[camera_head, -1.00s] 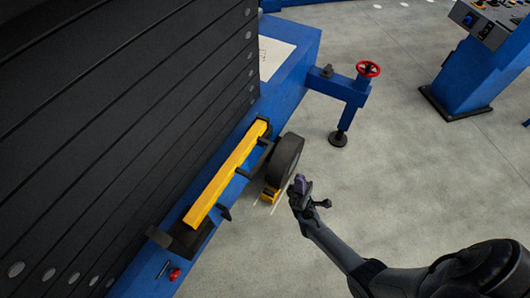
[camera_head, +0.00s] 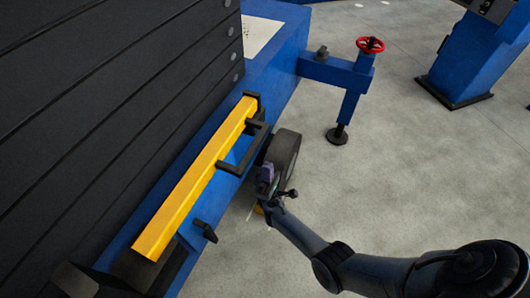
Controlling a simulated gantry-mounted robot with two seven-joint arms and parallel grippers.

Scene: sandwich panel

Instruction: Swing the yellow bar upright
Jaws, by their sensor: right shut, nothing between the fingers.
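The yellow bar (camera_head: 196,180) lies along the blue frame's side, slanting from lower left to upper right in the head view. A black bracket holds its upper end. A black handle (camera_head: 245,151) stands out from the bar's right side. My right gripper (camera_head: 267,178) is shut and empty. In the picture it is just right of and below the handle, in front of the black wheel, and apart from the bar. My left gripper is not in view.
A black wheel (camera_head: 284,157) stands beside the blue frame (camera_head: 277,70). A blue arm with a red handwheel (camera_head: 370,45) and a foot stands at the upper right. A blue console (camera_head: 466,60) is farther right. Dark panels (camera_head: 100,100) fill the left. Grey floor lies open at the right.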

